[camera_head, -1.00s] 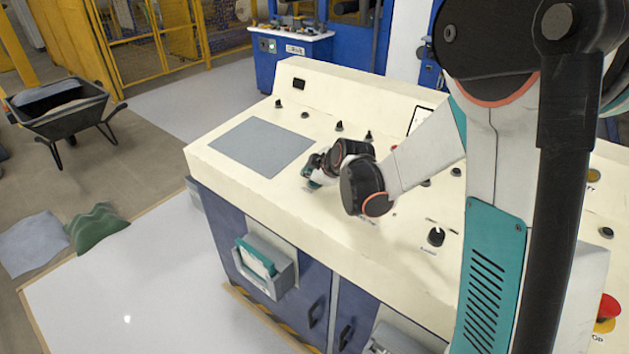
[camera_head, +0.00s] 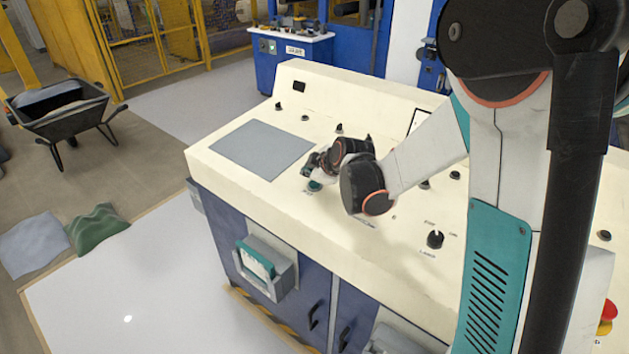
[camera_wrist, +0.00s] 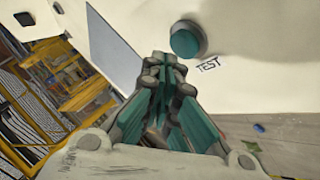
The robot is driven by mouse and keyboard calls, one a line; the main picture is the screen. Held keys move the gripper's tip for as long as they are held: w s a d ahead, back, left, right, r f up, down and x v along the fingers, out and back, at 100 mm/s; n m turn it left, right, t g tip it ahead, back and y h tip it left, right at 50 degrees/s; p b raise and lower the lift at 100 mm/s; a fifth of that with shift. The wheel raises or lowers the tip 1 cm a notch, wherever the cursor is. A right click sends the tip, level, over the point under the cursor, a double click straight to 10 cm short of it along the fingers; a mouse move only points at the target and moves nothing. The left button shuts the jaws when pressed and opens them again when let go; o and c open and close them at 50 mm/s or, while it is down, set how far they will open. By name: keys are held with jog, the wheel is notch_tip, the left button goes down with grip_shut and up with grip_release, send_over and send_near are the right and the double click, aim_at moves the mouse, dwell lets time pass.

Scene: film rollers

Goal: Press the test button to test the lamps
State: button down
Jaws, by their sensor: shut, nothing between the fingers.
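The test button is a round teal button (camera_wrist: 186,42) in a grey ring, with the label TEST beside it in the wrist view. In the head view the button (camera_head: 315,186) shows just below my gripper (camera_head: 311,166), on the cream console top. In the wrist view my gripper (camera_wrist: 165,62) is shut and empty, its fingertips beside the near edge of the button. Whether they touch it, I cannot tell. I cannot make out any lit lamp. My arm hides part of the console's right side.
The cream console (camera_head: 222,172) carries a grey flat panel (camera_head: 262,149), several small dark knobs and a larger black selector knob (camera_head: 435,239) right of my gripper. A red emergency stop (camera_head: 608,310) is at far right. A wheelbarrow (camera_head: 62,112) stands at left on the floor.

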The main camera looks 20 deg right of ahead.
jog(key=shift+r, duration=0.1)
jog(key=r+p, duration=0.1)
jog(key=r, duration=0.1)
jog(key=r+p, duration=0.2)
jog(key=shift+s+a+r, duration=0.15)
jog(key=shift+a+r, duration=0.05)
jog(key=shift+r, duration=0.2)
dwell(0.8)
jog(key=s+r+m+g+h, duration=0.1)
jog(key=s+r+m, duration=0.25)
jog(key=s, duration=0.45)
jog(key=s+r+m, duration=0.3)
jog(key=s+r, duration=0.2)
jog(key=s, duration=0.3)
jog(key=s+d+m+g+h, duration=0.1)
jog(key=s+m, duration=0.5)
jog(key=s, duration=1.1)
jog(key=shift+s+m, duration=0.1)
jog(key=shift+m, duration=0.15)
